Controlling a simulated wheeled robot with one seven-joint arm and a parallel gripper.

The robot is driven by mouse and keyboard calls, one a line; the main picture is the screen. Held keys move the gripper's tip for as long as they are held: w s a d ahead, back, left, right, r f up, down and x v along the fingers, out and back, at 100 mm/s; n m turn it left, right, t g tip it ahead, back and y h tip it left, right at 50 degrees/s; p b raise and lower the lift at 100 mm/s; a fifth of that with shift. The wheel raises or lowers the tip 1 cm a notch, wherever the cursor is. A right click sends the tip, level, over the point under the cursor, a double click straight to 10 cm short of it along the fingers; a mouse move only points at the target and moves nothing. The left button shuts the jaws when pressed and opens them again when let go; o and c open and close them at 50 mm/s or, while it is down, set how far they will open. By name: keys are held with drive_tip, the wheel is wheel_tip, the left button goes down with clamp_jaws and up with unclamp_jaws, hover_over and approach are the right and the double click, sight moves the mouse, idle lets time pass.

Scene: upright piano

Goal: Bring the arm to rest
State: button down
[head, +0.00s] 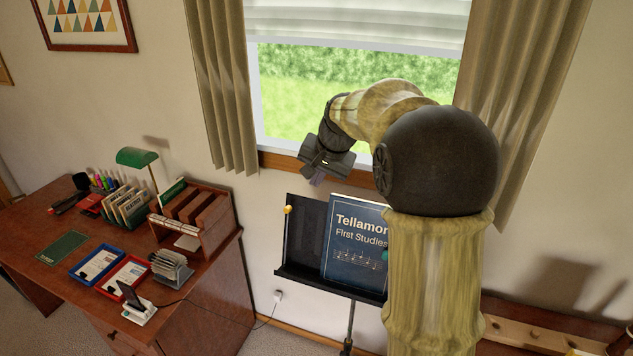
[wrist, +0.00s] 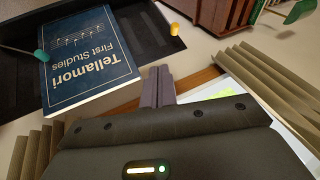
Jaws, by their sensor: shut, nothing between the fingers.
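My gripper (head: 317,180) is at the end of my raised arm, in front of the window and above the music stand in the head view. In the wrist view its two fingers (wrist: 158,86) are together with nothing between them. The blue book "Tellamori First Studies" (head: 355,240) stands on the black music stand (head: 304,236), below and to the right of my gripper. My arm hides the right part of the stand. The book also shows upside down in the wrist view (wrist: 88,62), apart from the fingers.
A wooden desk (head: 60,215) at the left holds a green lamp (head: 137,157), a wooden organizer (head: 205,222), a blue tray (head: 97,263) and a red tray (head: 124,277). Curtains (head: 222,85) flank the window. A wooden peg rail (head: 545,335) is low at the right.

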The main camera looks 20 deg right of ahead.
drive_tip(key=s+a+f+n+g, duration=0.1)
drive_tip(key=s+f+n, duration=0.1)
drive_tip(key=s+f, duration=0.3)
drive_tip(key=s+a+f+n+h, duration=0.1)
drive_tip(key=s+f, duration=0.4)
drive_tip(key=s, duration=0.6)
drive_tip(key=s+a+f+n+g, duration=0.1)
drive_tip(key=s+f+n, duration=0.3)
drive_tip(key=s, duration=0.5)
drive_tip(key=shift+a+f+g+h, duration=0.3)
drive_tip(key=shift+f, duration=0.35)
drive_tip(key=shift+s, duration=0.15)
